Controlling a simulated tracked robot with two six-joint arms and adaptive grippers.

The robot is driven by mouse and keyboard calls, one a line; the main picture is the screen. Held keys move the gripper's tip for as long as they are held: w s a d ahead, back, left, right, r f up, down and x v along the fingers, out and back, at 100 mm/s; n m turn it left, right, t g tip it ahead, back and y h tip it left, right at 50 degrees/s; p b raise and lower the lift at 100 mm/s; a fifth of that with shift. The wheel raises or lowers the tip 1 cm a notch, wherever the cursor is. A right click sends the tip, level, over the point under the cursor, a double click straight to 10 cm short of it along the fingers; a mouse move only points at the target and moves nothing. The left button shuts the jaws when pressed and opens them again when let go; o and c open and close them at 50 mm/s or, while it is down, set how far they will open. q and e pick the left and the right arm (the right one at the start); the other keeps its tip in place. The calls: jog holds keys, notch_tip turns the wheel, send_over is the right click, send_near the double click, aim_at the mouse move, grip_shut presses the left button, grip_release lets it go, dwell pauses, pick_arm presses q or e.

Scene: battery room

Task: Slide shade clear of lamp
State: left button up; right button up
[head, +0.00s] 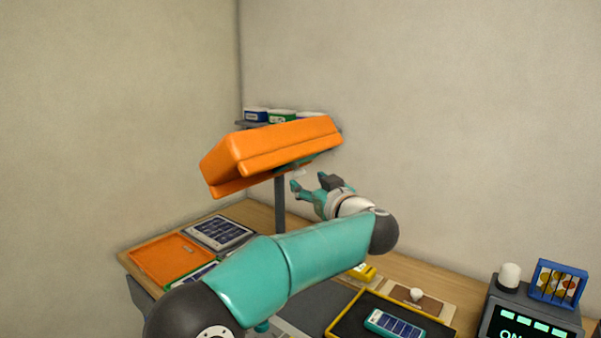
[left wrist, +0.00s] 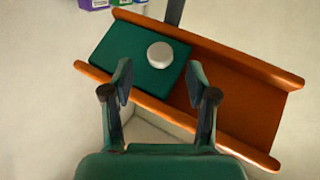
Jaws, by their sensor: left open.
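The lamp is a long orange housing (head: 270,148) on a dark post (head: 280,205), and it is tilted in the head view. The left wrist view shows the housing's open side with two orange rails (left wrist: 150,99). A dark green plate (left wrist: 120,52), which looks like the shade, lies between the rails at the left end. It bears a round white knob (left wrist: 160,55). The right part of the channel (left wrist: 240,90) is bare. My left gripper (head: 308,181) is open and empty just below the housing. In the wrist view its fingertips (left wrist: 160,75) stand either side of the knob's line, apparently apart from it.
Small boxes (head: 281,116) stand on a shelf behind the lamp. On the bench below are an orange tray (head: 150,262), a solar panel (head: 218,231), a black tray with yellow rim (head: 345,325) and a dark console (head: 490,305). The air right of the lamp is free.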

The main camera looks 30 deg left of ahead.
aim_at(301, 175)
pick_arm(q)
jog(key=p+x, duration=0.1)
jog(key=x, duration=0.4)
jog(key=shift+s, duration=0.1)
grip_shut()
